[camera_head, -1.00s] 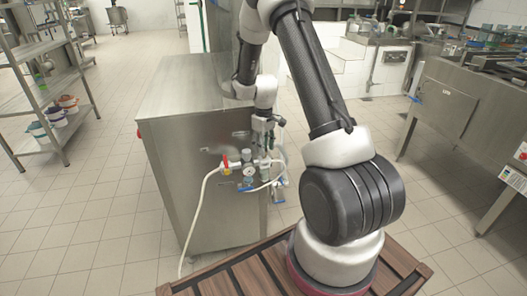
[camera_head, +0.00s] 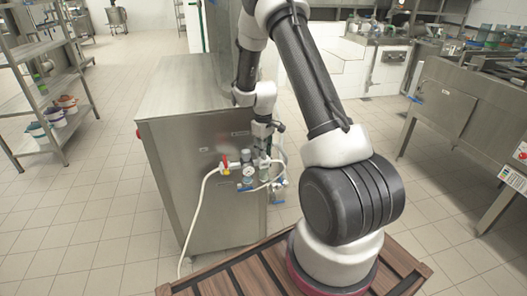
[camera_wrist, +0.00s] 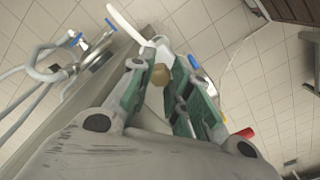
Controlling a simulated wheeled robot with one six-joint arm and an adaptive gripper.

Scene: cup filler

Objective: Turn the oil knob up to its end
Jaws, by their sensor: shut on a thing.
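My gripper (camera_head: 261,146) points down at the cluster of valves on the front of the steel cabinet (camera_head: 181,200). In the wrist view its two green-padded fingers (camera_wrist: 160,86) are closed around a small tan, rounded knob (camera_wrist: 160,74), which I take to be the oil knob. Only the knob's top shows; its base and any end mark are hidden. In the head view my gripper covers the knob.
A red-handled valve (camera_head: 225,161), a round gauge (camera_head: 249,172) and blue-handled valves (camera_head: 279,183) crowd around my gripper. A white hose (camera_head: 196,215) runs from the valves to the floor. Tiled floor is open to the left.

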